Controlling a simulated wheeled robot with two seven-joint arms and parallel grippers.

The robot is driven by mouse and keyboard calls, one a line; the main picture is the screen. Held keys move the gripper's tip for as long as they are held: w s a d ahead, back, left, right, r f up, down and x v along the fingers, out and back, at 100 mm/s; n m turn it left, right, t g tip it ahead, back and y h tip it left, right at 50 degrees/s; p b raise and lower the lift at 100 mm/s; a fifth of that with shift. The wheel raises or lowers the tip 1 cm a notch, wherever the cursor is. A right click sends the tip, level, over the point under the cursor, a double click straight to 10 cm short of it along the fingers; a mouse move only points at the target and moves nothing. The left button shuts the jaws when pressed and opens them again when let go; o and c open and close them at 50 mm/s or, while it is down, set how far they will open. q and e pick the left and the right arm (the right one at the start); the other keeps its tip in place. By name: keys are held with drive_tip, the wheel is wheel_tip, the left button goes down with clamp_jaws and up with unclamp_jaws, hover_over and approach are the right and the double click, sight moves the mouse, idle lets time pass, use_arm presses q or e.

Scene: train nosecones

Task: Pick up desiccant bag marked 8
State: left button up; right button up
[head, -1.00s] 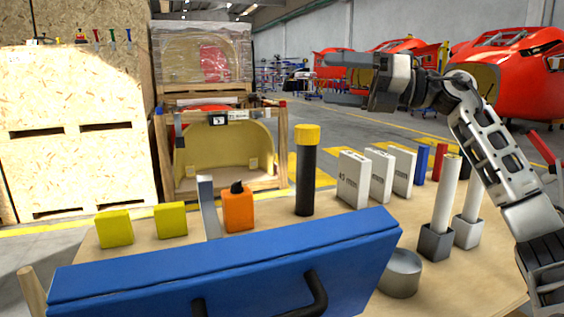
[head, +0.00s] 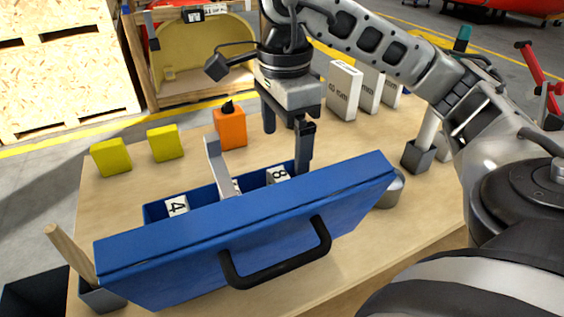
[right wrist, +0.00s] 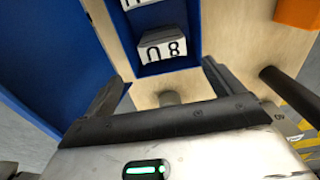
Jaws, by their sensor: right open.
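The desiccant bag marked 8 (head: 277,175) is a small white block in the open blue case (head: 152,213), near its right end. It also shows in the right wrist view (right wrist: 163,46), close to the case's end wall. My right gripper (head: 286,150) is open and empty above the case's right end, fingers pointing down, apart from the bag. In the right wrist view my gripper (right wrist: 165,75) has its fingers spread to either side below the bag. A bag marked 4 (head: 177,206) lies at the case's left end. The raised blue lid hides part of the inside. My left gripper is out of view.
An orange bottle (head: 230,130) and yellow blocks (head: 111,157) stand behind the case. White blocks (head: 343,92) and a metal cup (head: 390,188) are to the right.

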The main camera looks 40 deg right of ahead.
sight(284, 176)
wheel_tip(284, 176, down, 8)
drive_tip(key=shift+f+b, duration=0.1)
drive_tip(key=shift+b, duration=0.7)
drive_tip(key=shift+w+d+f+p, duration=0.1)
drive_tip(key=shift+f+p, duration=0.05)
drive_tip(key=shift+f, duration=1.35)
drive_tip(key=shift+w+d+f+p, duration=0.1)
drive_tip(key=shift+f+p, duration=0.05)
drive_tip(key=shift+f, duration=1.3)
drive_tip(key=c, duration=0.9)
